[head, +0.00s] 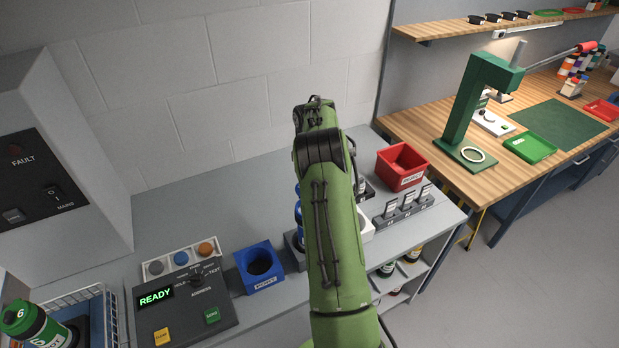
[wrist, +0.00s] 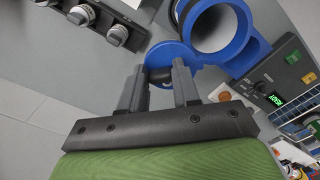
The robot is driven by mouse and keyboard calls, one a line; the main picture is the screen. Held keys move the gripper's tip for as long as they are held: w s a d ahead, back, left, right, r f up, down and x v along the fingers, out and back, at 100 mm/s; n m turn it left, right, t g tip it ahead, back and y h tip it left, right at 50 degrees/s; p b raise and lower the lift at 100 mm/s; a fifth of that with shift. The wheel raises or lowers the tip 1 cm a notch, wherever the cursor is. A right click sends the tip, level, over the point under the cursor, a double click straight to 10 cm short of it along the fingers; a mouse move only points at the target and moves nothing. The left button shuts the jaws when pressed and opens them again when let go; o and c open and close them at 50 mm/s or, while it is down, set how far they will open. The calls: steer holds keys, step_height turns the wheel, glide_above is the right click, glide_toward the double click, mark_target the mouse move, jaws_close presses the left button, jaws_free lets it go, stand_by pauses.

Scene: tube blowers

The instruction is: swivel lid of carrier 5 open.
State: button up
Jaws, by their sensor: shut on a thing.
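Carrier 5 (head: 298,212) is a blue upright tube in a grey holder on the bench, mostly hidden behind my arm in the head view; its number does not show. In the wrist view, a flat blue disc, the lid (wrist: 178,57), lies just beyond my fingertips. The head view hides my fingertips.
A blue box with a round hole (head: 246,258) stands left of my arm, beside the READY panel (head: 170,316). Right of my arm are a red bin (head: 400,156) and a row of grey slotted holders (head: 405,211). A green-topped carrier (head: 45,328) is at the lower left.

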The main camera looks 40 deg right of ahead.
steer(key=o, duration=1.1)
steer(key=shift+c, duration=0.2)
step_height(320, 180, up, 16)
steer(key=p, duration=0.1)
steer(key=shift+f, duration=0.15)
steer(key=s+a+r+m+t+b, duration=0.1)
steer(key=s+a+r+t+b, duration=0.2)
steer(key=a, duration=0.9)
steer(key=s+a+r+m+b, duration=0.2)
steer(key=s+a+r, duration=0.25)
steer(key=a, duration=0.65)
steer(key=s+a+f+m+t+b, duration=0.1)
steer(key=s+a+f, duration=0.3)
steer(key=s, duration=0.5)
steer(key=s+a+f+m+t+b, duration=0.1)
steer(key=s+a+f+b, duration=0.2)
steer(key=s+a+f, duration=0.2)
steer(key=s+f, duration=0.2)
steer(key=s, duration=0.2)
steer(key=shift+s+t, duration=0.3)
